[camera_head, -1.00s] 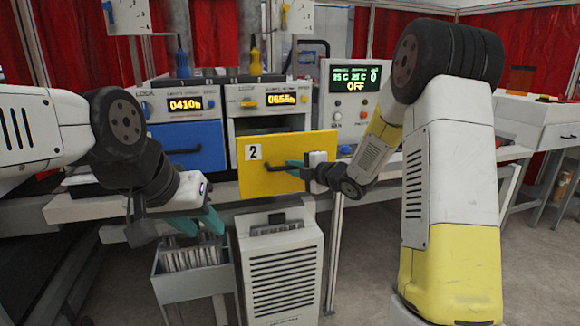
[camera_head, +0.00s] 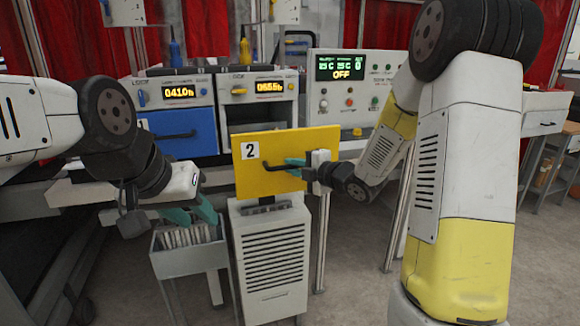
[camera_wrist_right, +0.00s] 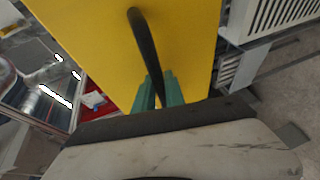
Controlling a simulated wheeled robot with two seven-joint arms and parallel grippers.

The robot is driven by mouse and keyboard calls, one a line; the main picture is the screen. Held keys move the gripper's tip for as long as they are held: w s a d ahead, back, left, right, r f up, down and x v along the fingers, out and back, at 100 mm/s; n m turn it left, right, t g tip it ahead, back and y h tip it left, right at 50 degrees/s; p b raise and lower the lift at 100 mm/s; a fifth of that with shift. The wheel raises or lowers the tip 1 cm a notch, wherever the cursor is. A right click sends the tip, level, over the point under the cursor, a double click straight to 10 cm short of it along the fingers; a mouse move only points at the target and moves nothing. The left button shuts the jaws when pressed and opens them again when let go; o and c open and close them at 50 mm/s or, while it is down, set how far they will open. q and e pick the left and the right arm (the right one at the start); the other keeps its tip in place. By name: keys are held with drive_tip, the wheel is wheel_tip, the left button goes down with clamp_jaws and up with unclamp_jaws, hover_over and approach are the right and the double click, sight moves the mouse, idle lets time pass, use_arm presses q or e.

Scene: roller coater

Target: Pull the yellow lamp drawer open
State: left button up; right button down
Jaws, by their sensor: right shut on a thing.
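The yellow lamp drawer (camera_head: 310,144), marked 2, stands well out from its housing (camera_head: 262,100), with a dark opening behind it in the head view. Its black bar handle (camera_head: 262,164) crosses the front. My right gripper (camera_head: 297,168) is shut on the handle near its right end. The right wrist view shows the green fingers (camera_wrist_right: 158,92) on either side of the black handle (camera_wrist_right: 146,45), against the yellow front (camera_wrist_right: 188,40). My left gripper (camera_head: 193,212) hangs at the lower left, in front of a grey bin; its teal fingers are apart and hold nothing visible.
A blue drawer (camera_head: 190,138) sits closed to the left of the yellow one. A control box (camera_head: 345,90) reading OFF stands to the right. A grey vented unit (camera_head: 270,250) is below the yellow drawer, and a grey bin (camera_head: 185,262) stands left of it.

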drive_tip(key=c, duration=1.4)
unclamp_jaws()
drive_tip(key=v, duration=0.7)
drive_tip(key=shift+s+d, duration=0.25)
drive_tip(key=shift+s, duration=0.05)
